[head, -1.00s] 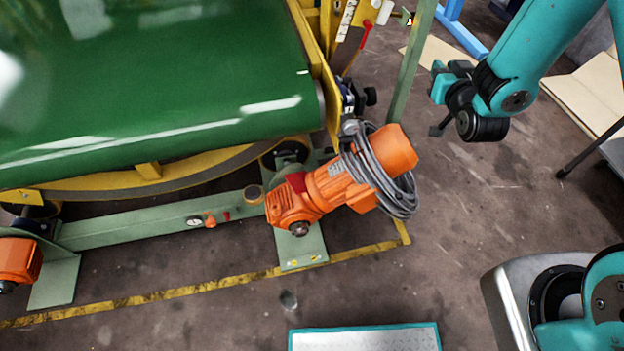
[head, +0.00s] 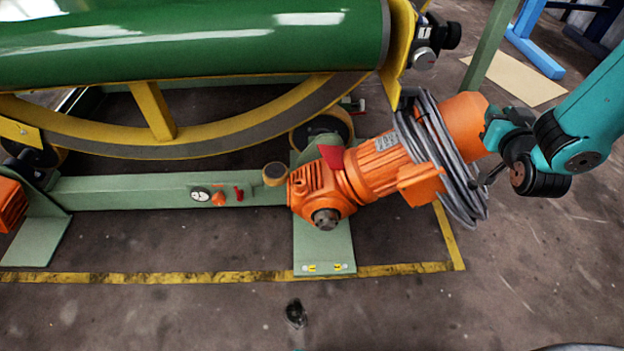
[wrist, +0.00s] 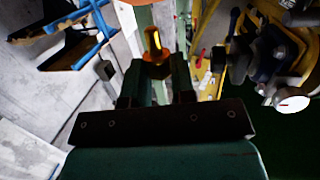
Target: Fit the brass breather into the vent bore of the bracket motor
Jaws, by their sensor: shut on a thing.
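The bracket motor (head: 375,170) is orange and lies tilted on the green frame, its gearbox at the left end and a grey cable coil (head: 425,150) around its right part. I cannot make out the vent bore. My gripper (wrist: 156,75) is shut on the brass breather (wrist: 153,42), whose yellow upper part stands out beyond the fingertips in the wrist view. In the head view my teal gripper (head: 492,128) is at the motor's right end, by the cable coil; whether it touches is unclear. The breather cannot be made out there.
A green roller drum (head: 190,45) in a yellow frame stands behind the motor. A second orange motor (head: 10,215) is at the far left. A small dark object (head: 296,313) lies on the floor in front, beyond the yellow floor line (head: 200,277). The floor around it is mostly clear.

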